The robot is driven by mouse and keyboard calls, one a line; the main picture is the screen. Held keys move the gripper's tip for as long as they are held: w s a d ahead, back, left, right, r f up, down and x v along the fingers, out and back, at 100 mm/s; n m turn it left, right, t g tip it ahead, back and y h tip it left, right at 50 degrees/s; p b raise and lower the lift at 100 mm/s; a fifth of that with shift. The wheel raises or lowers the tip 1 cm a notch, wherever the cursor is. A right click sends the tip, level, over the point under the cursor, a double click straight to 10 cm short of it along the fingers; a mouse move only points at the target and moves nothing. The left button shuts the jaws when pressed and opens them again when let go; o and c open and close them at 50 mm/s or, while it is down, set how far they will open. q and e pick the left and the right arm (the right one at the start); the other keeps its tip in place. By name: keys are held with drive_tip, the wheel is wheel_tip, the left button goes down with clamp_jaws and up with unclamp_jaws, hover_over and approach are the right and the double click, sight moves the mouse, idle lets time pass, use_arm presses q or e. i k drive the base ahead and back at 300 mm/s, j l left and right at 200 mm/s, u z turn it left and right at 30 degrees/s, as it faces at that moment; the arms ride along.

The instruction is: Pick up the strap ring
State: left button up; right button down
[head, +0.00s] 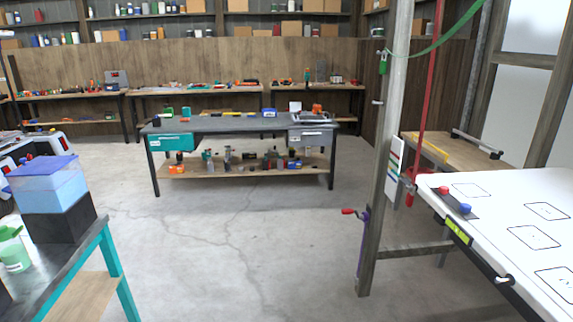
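A green strap (440,42) sags from the upper right to a grey post (388,130), with a green fitting (383,63) at its end. A red strap (430,90) hangs down just right of the post and ends near a small red part (409,182). I cannot make out a ring clearly on either strap at this size. Neither of my grippers shows in the head view.
A crank with a red handle (349,211) sits low on the post. A white-topped table (500,215) stands at the right. A teal-framed bench (112,265) with stacked bins stands at the left. A workbench (240,124) stands further back. The concrete floor between is clear.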

sight(383, 63)
drive_tip(key=i+z, duration=0.2)
drive_tip(key=i, duration=0.25)
drive_tip(key=i+z, duration=0.2)
drive_tip(key=i, duration=0.3)
drive_tip(key=i+j+z, duration=0.1)
drive_tip(key=i+z, duration=0.15)
drive_tip(key=i, duration=0.2)
drive_tip(key=i+j+z, duration=0.2)
drive_tip(key=i, duration=0.3)
